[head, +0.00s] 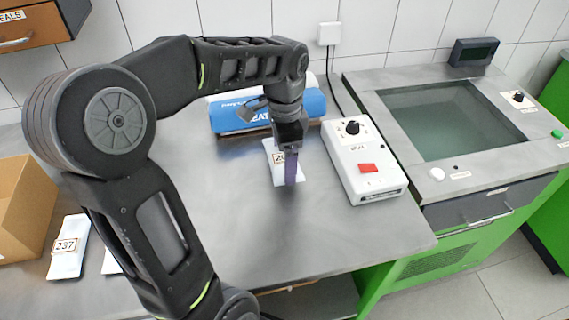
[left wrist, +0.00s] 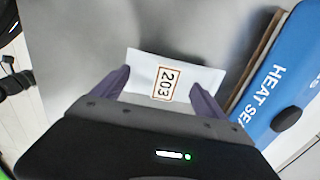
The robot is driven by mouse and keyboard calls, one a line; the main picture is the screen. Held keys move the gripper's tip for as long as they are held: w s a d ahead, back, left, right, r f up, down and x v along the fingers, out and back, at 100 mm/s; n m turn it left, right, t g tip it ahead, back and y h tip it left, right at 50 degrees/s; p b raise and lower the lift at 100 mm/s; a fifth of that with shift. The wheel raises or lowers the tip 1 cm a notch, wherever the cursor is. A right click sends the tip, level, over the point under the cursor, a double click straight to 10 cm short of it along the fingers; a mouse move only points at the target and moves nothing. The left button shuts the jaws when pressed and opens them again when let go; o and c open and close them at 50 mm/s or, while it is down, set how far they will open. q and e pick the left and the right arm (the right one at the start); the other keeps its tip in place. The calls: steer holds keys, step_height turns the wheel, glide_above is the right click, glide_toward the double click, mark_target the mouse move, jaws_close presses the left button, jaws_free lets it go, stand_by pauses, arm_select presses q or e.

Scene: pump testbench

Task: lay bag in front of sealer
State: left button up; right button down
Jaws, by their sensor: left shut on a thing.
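The white bag (head: 284,175) with a tag reading 203 is in front of the blue heat sealer (head: 268,112), over the steel table. It also shows in the left wrist view (left wrist: 146,62), where the sealer (left wrist: 286,82) is at the right. My left gripper (head: 290,165) points down at the bag and is shut on it. In the left wrist view the purple fingers of the gripper (left wrist: 162,90) are on either side of the bag. I cannot tell whether the bag touches the table. My right gripper is not in view.
A white box (head: 362,160) with a black knob and red switch stands to the right of the bag. Another bag (head: 70,245), tagged 237, lies at the left near a cardboard box (head: 20,205). The steel table (head: 330,235) is clear toward its front right.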

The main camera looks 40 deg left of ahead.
arm_select(q)
steer(key=shift+f, duration=1.35)
steer(key=shift+f, duration=0.2)
steer(key=o, duration=1.5)
steer(key=shift+c, duration=0.2)
steer(key=shift+r, duration=0.2)
steer(key=shift+r, duration=3.8)
